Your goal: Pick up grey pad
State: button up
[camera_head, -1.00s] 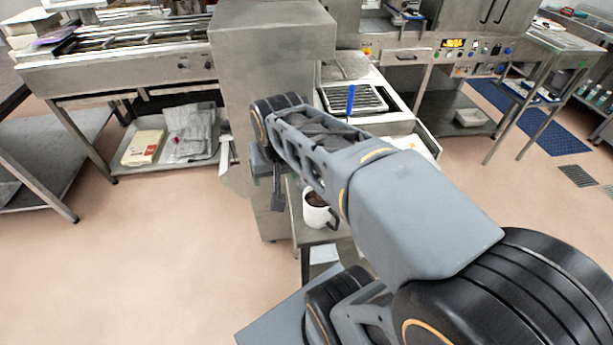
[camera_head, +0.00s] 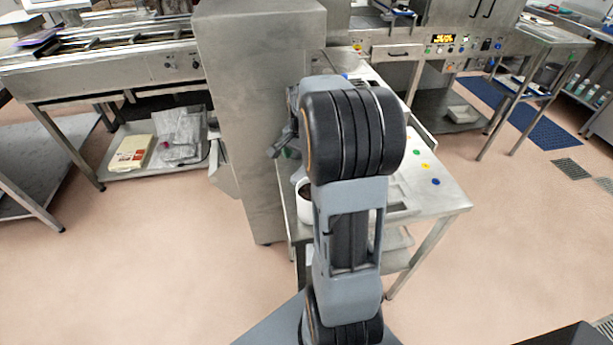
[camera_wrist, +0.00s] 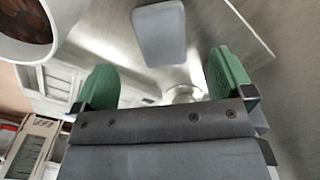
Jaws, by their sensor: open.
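The grey pad (camera_wrist: 158,32) is a rounded grey block lying on a shiny metal surface (camera_wrist: 205,22) in the wrist view, at the top middle. My gripper (camera_wrist: 163,78) is open, its two green fingertips spread apart with nothing between them. The pad is beyond the fingertips, roughly in line with the gap between them. In the head view my arm hides the pad and most of my gripper.
A white mug (camera_head: 304,208) with dark brown contents stands on the metal table (camera_head: 447,197), partly behind my arm. The mug is also close at upper left in the wrist view (camera_wrist: 62,12). A tall steel cabinet (camera_head: 245,120) stands directly left of the table.

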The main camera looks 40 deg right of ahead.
aim_at(303, 176)
jog(key=shift+f+p, duration=0.35)
jog(key=shift+f, duration=3.15)
jog(key=c, duration=1.1)
notch_tip(303, 176, up, 10)
jog(key=o, duration=0.4)
jog(key=shift+c, duration=1.2)
